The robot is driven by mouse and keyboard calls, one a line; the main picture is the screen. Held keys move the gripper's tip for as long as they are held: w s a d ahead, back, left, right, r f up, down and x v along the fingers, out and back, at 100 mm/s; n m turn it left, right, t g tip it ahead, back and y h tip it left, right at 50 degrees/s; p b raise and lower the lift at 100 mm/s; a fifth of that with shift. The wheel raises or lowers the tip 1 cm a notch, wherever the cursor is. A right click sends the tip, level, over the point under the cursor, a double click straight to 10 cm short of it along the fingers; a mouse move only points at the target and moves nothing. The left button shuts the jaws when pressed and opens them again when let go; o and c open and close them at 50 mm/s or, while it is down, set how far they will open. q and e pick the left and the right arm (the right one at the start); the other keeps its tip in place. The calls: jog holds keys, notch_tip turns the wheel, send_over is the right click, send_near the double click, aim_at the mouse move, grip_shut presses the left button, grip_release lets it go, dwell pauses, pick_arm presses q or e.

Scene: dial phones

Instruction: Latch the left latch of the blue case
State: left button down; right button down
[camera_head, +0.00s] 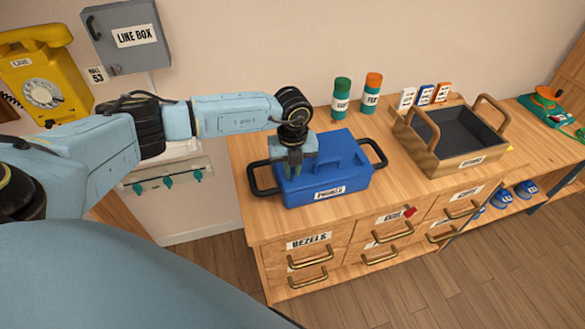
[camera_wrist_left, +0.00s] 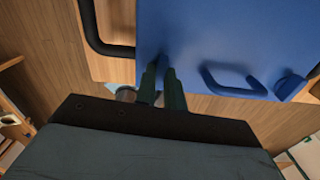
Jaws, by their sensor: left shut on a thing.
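The blue case (camera_head: 325,185) sits shut on the wooden counter, with a blue handle (camera_head: 325,158) on its lid and black side handles. My left gripper (camera_head: 291,170) points down over the left part of the case. In the left wrist view its two fingers (camera_wrist_left: 163,78) are close together at the edge of the blue case (camera_wrist_left: 200,40), left of the lid handle (camera_wrist_left: 232,88). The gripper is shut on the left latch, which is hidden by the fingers. A round blue latch-like part (camera_wrist_left: 288,86) shows right of the handle. My right gripper is not in view.
A wooden tray (camera_head: 430,160) with upright handles stands right of the case. Green (camera_head: 341,98) and orange-topped (camera_head: 371,93) canisters stand behind it. Drawers with brass handles lie below the counter (camera_head: 260,225). A yellow phone (camera_head: 38,75) hangs at the left.

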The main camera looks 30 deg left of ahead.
pick_arm(q)
jog(key=m+b, duration=0.1)
jog(key=m, duration=0.3)
jog(key=m+b, duration=0.1)
jog(key=m, duration=0.3)
jog(key=shift+m+b, duration=0.35)
jog(key=shift+m, duration=0.05)
jog(key=m+b, duration=0.1)
jog(key=m, duration=0.3)
jog(key=shift+m+b, duration=0.3)
jog(key=shift+b, duration=0.05)
jog(key=shift+m+b, duration=0.65)
jog(key=shift+m, duration=1.25)
jog(key=c, duration=1.5)
grip_release()
